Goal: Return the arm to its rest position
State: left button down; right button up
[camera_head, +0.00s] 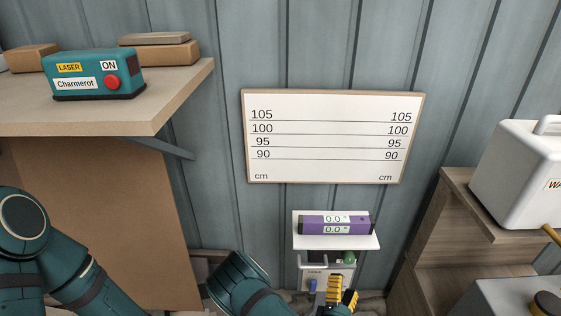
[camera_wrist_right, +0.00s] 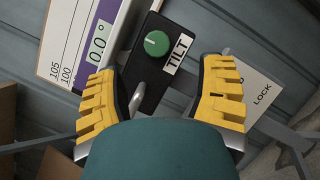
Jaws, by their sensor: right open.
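My right gripper (camera_head: 343,288) is at the bottom of the head view, in front of the wall stand below the purple level. In the right wrist view its two yellow fingers (camera_wrist_right: 162,88) are spread apart with nothing held. The green TILT knob (camera_wrist_right: 157,43) on its black plate shows between and beyond the fingertips, apart from them. The purple level (camera_head: 335,225) reads 0.0 on both displays and lies on a white shelf (camera_head: 305,243). My left gripper is not in view; only teal arm links show at the lower left.
A white height board (camera_head: 333,135) marked 90 to 105 cm hangs on the wall. A teal laser box (camera_head: 92,75) marked ON sits on the left shelf (camera_head: 150,110). A LOCK plate (camera_wrist_right: 247,88) is right of my fingers. A wooden stair (camera_head: 425,245) and white case (camera_head: 525,175) stand right.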

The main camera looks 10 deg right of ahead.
jog(key=s+a+f+m+g+y, duration=0.3)
jog(key=f+m+g, duration=0.3)
jog(key=m, duration=0.1)
jog(key=s+a+f+m+g+y, duration=0.3)
jog(key=f+m+g+y, duration=0.15)
jog(key=m, duration=0.25)
jog(key=s+a+r+m+g+y, duration=0.4)
jog(key=a+r+y, duration=0.3)
jog(key=a, duration=0.4)
jog(key=shift+s+a+r+m+y, duration=0.25)
jog(key=shift+a+m+y, duration=0.1)
jog(key=shift+m, duration=0.45)
jog(key=shift+o, duration=0.2)
jog(key=shift+w, duration=0.1)
dwell(0.3)
